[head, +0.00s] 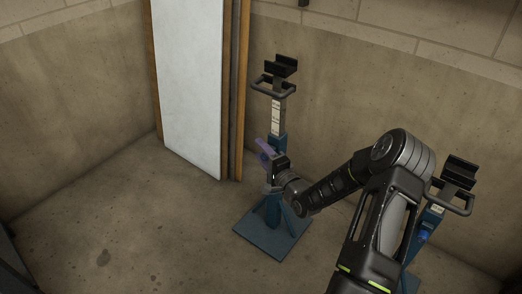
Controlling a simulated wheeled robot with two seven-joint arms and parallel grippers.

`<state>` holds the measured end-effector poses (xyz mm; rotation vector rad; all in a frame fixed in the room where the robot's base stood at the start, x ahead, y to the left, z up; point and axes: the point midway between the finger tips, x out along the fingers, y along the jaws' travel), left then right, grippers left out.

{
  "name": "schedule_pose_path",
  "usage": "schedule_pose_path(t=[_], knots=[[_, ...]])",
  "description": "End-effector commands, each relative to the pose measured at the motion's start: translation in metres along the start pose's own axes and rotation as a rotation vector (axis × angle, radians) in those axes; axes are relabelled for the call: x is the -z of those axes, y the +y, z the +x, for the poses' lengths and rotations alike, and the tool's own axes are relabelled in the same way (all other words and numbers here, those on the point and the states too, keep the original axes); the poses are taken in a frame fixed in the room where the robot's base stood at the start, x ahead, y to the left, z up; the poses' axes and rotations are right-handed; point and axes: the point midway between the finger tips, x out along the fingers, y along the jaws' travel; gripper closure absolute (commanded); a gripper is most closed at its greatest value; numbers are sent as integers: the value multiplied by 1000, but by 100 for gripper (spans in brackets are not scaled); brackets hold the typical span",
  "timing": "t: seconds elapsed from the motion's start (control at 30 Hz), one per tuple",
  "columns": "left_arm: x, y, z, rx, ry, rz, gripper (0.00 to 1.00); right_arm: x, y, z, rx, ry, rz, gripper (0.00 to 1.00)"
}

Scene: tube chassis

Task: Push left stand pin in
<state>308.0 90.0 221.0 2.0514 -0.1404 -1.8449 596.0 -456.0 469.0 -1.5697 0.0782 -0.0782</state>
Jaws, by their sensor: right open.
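The left stand (276,143) is a blue and grey post with a black cradle on top and a flat blue square base on the floor. A small blue-purple part (265,150), apparently its pin, shows on the left side of the post at mid-height. My right gripper (273,170) is open at the post, just below and beside this part. I cannot tell whether it touches the part or the post. The gripper and wrist hide some of the lower post. My left gripper is not in view.
A second blue stand (435,215) with a black cradle stands at the right, partly behind my right arm. A white panel (190,80) and brown boards lean on the wall behind. The concrete floor at the left is clear.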

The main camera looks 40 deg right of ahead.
Motion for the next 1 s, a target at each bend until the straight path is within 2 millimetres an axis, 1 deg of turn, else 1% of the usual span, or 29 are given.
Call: schedule_pose_path(t=[0.17,0.3,0.43,0.57,1.0], knots=[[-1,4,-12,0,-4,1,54,1,-2,-25,-3,2,1,54],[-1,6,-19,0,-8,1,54,1,-3,-49,-3,3,1,54],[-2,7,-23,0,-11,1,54,1,-1,-65,-2,3,0,54],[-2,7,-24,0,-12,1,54,1,-1,-71,0,2,0,54],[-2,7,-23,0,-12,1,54,1,0,-71,0,2,0,54]])
